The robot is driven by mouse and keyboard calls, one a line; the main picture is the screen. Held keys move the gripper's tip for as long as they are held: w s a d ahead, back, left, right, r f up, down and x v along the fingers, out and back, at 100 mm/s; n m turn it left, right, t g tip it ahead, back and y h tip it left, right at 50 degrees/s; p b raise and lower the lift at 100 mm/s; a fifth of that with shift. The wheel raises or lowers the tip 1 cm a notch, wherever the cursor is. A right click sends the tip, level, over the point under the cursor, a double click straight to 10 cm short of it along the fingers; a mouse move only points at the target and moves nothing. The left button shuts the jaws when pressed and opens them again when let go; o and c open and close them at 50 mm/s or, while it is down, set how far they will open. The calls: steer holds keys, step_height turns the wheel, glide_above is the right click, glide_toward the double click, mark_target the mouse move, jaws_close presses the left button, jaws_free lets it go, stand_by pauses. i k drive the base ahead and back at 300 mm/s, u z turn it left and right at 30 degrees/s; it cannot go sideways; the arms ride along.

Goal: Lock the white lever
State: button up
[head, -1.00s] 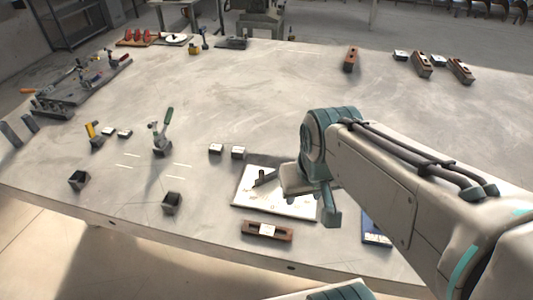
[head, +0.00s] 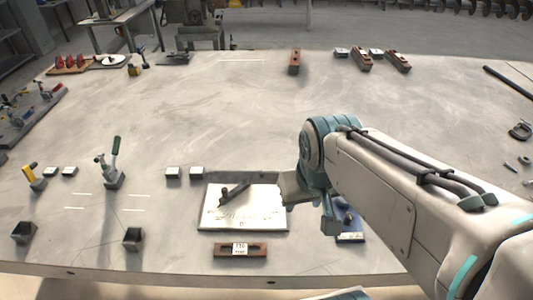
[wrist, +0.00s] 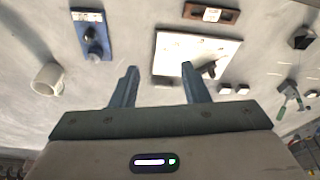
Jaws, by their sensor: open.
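No lever that is clearly white shows.
A brown block with a label (head: 240,249) lies in front of the plate. A blue panel with dark knobs (head: 350,222) is to its right, partly behind my arm. A white cup (wrist: 48,79) shows in the wrist view. The table's middle is clear.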

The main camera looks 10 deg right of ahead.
mark_target(262, 174)
steer(key=z, duration=0.55)
steer(key=k, duration=1.35)
steer(key=u, duration=0.25)
steer(key=i, duration=0.75)
steer(key=u, duration=0.45)
steer(key=i, duration=0.8)
steer(key=z, duration=0.55)
